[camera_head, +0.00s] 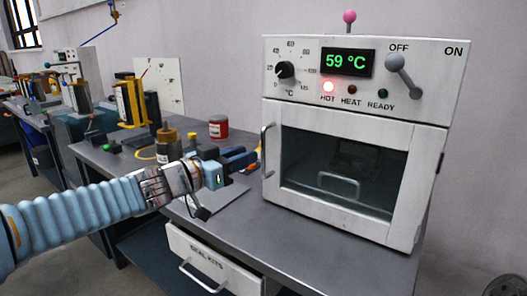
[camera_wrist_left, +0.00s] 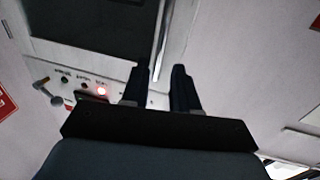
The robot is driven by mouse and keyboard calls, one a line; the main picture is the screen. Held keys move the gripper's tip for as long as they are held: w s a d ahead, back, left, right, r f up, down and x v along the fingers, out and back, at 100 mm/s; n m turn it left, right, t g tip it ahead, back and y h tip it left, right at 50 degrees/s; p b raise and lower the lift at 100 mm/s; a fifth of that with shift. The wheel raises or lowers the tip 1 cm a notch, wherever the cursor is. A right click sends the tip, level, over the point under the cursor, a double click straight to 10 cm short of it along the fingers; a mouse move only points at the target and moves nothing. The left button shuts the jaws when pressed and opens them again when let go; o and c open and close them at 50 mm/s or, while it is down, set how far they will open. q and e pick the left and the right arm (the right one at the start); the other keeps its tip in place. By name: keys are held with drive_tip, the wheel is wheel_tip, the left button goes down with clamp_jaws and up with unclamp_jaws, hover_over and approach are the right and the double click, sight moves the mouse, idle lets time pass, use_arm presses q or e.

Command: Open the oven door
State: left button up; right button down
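The white oven (camera_head: 368,110) stands on the grey bench, and its windowed door (camera_head: 400,198) is shut. A vertical metal handle (camera_head: 267,150) is on the door's left edge. My left gripper (camera_head: 256,157) is just left of the handle, its fingers pointing right towards it. In the left wrist view the two dark fingers (camera_wrist_left: 160,72) are apart, with the oven's window (camera_wrist_left: 95,35) and glowing red lamp (camera_wrist_left: 101,91) beyond. Whether a finger touches the handle cannot be told. My right gripper is not in view.
The oven display (camera_head: 347,63) reads 59 °C and the HOT lamp (camera_head: 328,87) is lit. A drawer (camera_head: 212,262) is below the bench top. A red can (camera_head: 218,127) and a brown-topped container (camera_head: 167,143) stand behind my left arm. The bench before the oven is mostly clear.

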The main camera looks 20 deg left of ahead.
use_arm(q)
hover_over(263, 177)
drive_tip(key=shift+w, duration=0.25)
drive_tip(key=shift+c, duration=0.4)
clamp_jaws()
